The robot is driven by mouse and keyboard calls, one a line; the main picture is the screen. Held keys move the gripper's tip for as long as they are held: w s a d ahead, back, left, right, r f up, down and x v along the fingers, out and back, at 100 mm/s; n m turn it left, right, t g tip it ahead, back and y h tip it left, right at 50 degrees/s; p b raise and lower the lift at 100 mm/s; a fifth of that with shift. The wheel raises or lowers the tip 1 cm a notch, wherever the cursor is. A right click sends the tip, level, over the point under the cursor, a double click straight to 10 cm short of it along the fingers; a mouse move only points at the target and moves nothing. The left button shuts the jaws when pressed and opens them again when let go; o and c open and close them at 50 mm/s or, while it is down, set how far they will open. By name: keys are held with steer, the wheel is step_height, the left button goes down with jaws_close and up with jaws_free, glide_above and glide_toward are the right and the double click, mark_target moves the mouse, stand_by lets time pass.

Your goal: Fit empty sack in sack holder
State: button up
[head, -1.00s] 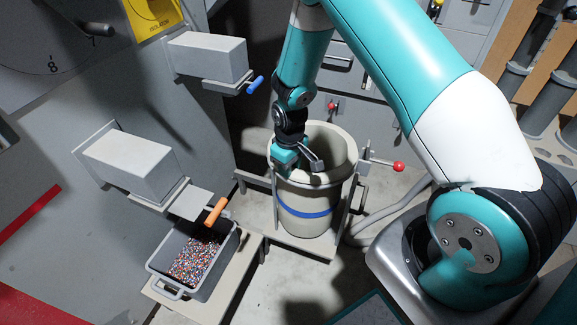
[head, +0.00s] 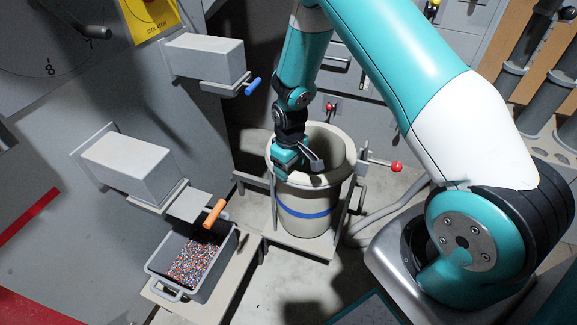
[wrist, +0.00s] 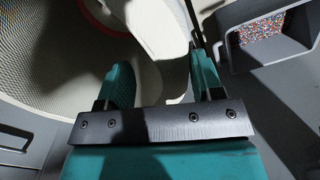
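The sack (head: 318,226) is a beige cylinder with a blue band, standing upright and open-topped in the sack holder. The holder has a clamp bar with a red ball (head: 397,167) at its right and a base plate (head: 318,247) below. My gripper (head: 291,172) points down at the left front of the sack's rim. In the wrist view its two teal fingers (wrist: 160,72) stand clearly apart, with the pale sack wall (wrist: 152,35) showing between and beyond them. I cannot tell whether either finger touches it.
A grey bin of coloured granules (head: 231,262) stands at front left, under a chute with an orange handle (head: 214,213). A grey machine wall closes the left side. Floor in front of the holder is clear.

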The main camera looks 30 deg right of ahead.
step_height(320, 180, up, 17)
steer(key=p, duration=0.3)
steer(key=s+a+r+n+y, duration=0.1)
steer(key=s+a+r+y, duration=0.1)
steer(key=s+a+r, duration=0.95)
steer(key=s+a+r+n+y, duration=0.25)
steer(key=s+r, duration=0.45)
steer(key=s, duration=0.6)
step_height(320, 180, up, 16)
steer(key=p, duration=1.6)
steer(key=shift+a, duration=0.35)
steer(key=shift+w+r+m, duration=0.1)
steer(key=shift+m, duration=0.15)
